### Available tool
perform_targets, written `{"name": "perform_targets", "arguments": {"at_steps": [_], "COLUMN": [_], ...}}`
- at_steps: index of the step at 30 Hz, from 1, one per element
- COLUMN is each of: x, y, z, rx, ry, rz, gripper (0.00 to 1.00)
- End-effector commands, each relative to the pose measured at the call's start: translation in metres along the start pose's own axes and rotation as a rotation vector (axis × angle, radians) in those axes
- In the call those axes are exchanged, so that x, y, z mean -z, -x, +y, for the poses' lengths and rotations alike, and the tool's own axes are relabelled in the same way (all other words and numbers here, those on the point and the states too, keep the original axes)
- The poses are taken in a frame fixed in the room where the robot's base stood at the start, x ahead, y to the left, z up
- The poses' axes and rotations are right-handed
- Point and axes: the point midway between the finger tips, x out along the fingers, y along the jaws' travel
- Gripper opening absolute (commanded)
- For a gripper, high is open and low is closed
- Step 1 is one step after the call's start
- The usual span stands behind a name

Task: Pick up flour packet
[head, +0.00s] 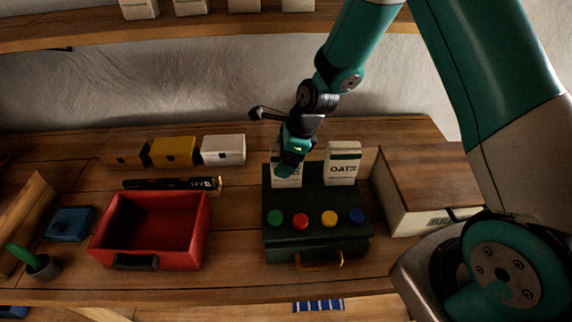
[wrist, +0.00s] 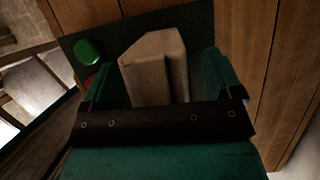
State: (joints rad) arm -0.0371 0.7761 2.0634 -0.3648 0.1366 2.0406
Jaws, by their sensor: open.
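A white packet (head: 287,180) stands on the dark green box (head: 318,250) at its back left. My gripper (head: 290,168) is right over it and hides most of its front and any label. In the wrist view, a plain pale packet (wrist: 155,68) lies between the two green fingers of my gripper (wrist: 158,76). The fingers are open, one on each side, with a visible gap at the right finger. A second white packet marked OATS (head: 343,164) stands on the same box to the right.
Four coloured buttons, including a red one (head: 300,220), sit on the box front. A red open drawer tray (head: 205,228) is at left. A wooden-topped case (head: 425,175) stands close at right. Small boxes (head: 223,150) line the back, below a shelf (head: 200,33).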

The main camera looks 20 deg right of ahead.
Motion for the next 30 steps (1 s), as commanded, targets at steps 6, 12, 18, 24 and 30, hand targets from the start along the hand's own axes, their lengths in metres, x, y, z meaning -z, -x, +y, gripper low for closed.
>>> {"name": "perform_targets", "arguments": {"at_steps": [6, 12, 18, 24, 30], "x": [0.000, -0.001, -0.002, -0.009, -0.029], "y": [0.000, 0.001, 0.003, 0.019, 0.067], "z": [0.000, 0.000, -0.001, -0.002, -0.002], "rx": [0.000, 0.001, 0.002, 0.005, 0.011], "ry": [0.000, 0.000, 0.000, 0.002, 0.004], "rz": [0.000, -0.001, -0.002, -0.004, -0.006], "gripper": [0.39, 0.18, 0.18, 0.18, 0.18]}}
